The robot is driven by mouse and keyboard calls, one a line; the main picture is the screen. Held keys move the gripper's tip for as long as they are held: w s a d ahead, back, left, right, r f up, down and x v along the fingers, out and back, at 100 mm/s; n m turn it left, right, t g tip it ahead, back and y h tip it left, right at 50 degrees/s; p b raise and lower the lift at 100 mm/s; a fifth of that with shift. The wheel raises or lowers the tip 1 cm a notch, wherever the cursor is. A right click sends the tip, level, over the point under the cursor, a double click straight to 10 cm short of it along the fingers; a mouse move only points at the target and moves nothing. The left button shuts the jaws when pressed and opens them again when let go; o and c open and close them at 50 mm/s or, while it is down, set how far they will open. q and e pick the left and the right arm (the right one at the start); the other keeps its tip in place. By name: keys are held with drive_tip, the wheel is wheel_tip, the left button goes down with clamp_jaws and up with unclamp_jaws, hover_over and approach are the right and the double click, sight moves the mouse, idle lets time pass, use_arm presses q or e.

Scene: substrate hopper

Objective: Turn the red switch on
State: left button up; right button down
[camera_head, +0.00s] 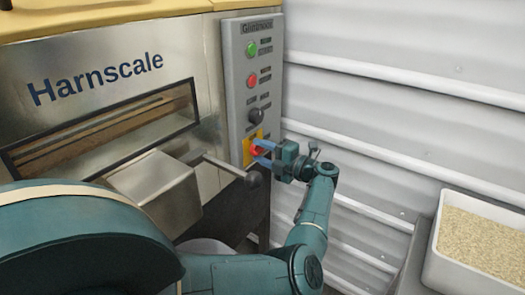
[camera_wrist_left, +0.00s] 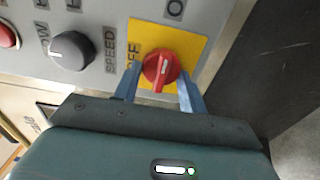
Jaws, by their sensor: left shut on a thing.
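The red switch (camera_head: 257,149) is a rotary knob on a yellow plate, low on the grey control panel (camera_head: 238,95). In the left wrist view the red switch (camera_wrist_left: 162,67) shows a white mark and a ridge running roughly up and down the picture. A partly covered OFF label (camera_wrist_left: 134,56) is to its left, and a cut-off letter O is above. My left gripper (camera_head: 262,154) has its blue fingers on either side of the knob and is shut on it; its fingers also show in the wrist view (camera_wrist_left: 161,88). My right gripper is not in view.
Above the red switch are a black speed knob (camera_head: 260,115), a red button (camera_head: 252,81) and a green button (camera_head: 252,49). A metal lever (camera_head: 232,169) sticks out left of my gripper. A white bin of grain (camera_head: 478,245) stands at right.

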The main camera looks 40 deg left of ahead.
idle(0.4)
use_arm(q)
drive_tip(key=o, duration=1)
drive_tip(key=shift+c, duration=0.2)
drive_tip(key=shift+d, duration=0.2)
